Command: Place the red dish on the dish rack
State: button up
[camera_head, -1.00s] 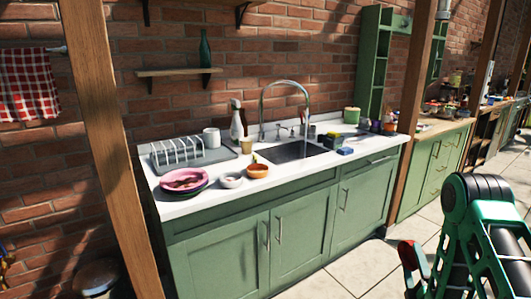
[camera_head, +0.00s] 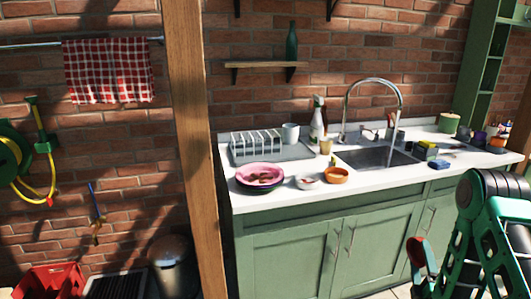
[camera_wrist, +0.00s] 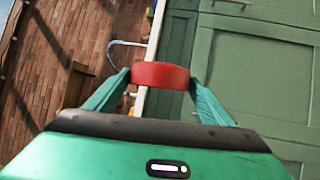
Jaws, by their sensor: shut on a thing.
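The red dish (camera_wrist: 160,76) is held edge-on between the two green fingers of my gripper (camera_wrist: 160,82) in the wrist view. In the head view the red dish (camera_head: 416,254) shows at lower right, tilted steeply, in front of the green cabinet and below counter height in the picture. My gripper is shut on it. The dish rack (camera_head: 255,144) has white wire slots on a grey tray and stands at the left back of the white counter. I see no dishes in its slots. The rack is well away from my gripper.
On the counter (camera_head: 400,180), a pink plate (camera_head: 260,172) with food tops a stack before the rack, beside a white bowl (camera_head: 307,183) and orange bowl (camera_head: 337,176). A white mug (camera_head: 290,132) stands behind. A wooden post (camera_head: 190,130) rises just left of the counter.

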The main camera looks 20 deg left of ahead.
jog(key=shift+w+a, duration=0.15)
jog(key=shift+w, duration=0.1)
